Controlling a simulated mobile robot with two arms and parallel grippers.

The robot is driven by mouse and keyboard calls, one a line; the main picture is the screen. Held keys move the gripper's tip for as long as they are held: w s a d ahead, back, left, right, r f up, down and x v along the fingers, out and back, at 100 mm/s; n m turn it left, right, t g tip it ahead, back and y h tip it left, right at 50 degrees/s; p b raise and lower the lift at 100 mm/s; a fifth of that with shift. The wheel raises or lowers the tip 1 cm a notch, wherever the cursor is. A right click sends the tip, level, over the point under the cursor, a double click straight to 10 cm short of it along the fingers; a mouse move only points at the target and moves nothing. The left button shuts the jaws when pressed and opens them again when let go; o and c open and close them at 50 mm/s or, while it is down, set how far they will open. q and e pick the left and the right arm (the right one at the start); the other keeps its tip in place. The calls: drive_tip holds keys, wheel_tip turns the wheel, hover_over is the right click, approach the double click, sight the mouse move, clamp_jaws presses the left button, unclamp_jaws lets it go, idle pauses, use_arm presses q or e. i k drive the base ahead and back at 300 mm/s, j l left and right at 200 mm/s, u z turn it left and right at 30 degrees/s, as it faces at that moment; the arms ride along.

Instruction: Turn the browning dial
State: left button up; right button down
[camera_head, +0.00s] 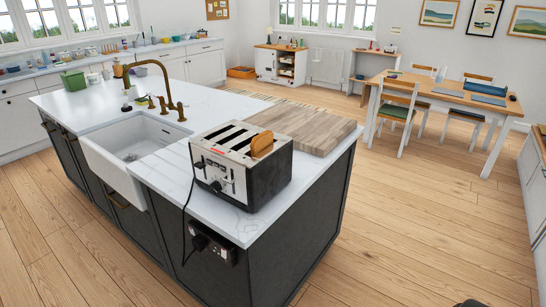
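A silver and black toaster (240,163) stands on the white worktop of the kitchen island, near its front right corner. A slice of bread (262,144) sticks up out of one slot. The toaster's front panel, facing the lower left, carries small dark controls (217,184) and a red mark. The browning dial is too small to tell apart surely from the other controls, and its setting cannot be read. Neither of my grippers can be made out.
A black cord runs from the toaster to a socket panel (213,243) on the island's side. A wooden board (303,127) lies behind the toaster, and a white sink (128,152) is to its left. Wooden floor (410,215) is open at the right. A dark unclear shape shows at the bottom edge.

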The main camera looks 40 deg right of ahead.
sight(217, 185)
drive_tip(key=k+z, duration=0.1)
drive_tip(key=z, duration=0.8)
